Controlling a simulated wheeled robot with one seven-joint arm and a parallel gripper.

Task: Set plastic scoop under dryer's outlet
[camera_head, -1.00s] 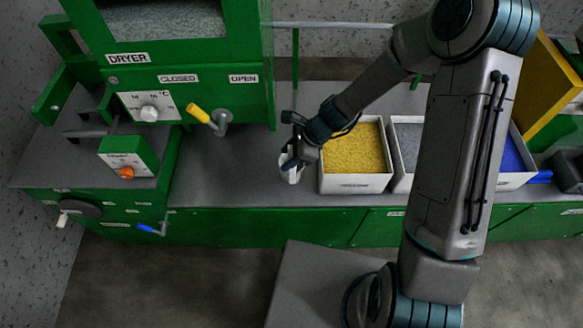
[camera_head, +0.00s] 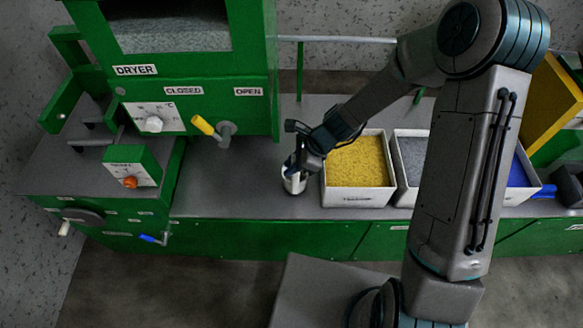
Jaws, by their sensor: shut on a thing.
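A small white scoop (camera_head: 293,183) is at my gripper, just left of the bin of yellow granules and over the grey worktop. My gripper (camera_head: 298,171) is shut on the scoop, whose dark opening faces up. The fingertips are small and partly hidden here. The green dryer (camera_head: 186,77) stands at the upper left, with a yellow-handled lever (camera_head: 204,126) on its front between the CLOSED and OPEN labels. The scoop is to the right of and nearer than the dryer.
Open bins hold yellow granules (camera_head: 357,163), grey granules (camera_head: 411,152) and blue granules (camera_head: 520,178) on the right. A control box with an orange knob (camera_head: 131,182) stands at the left.

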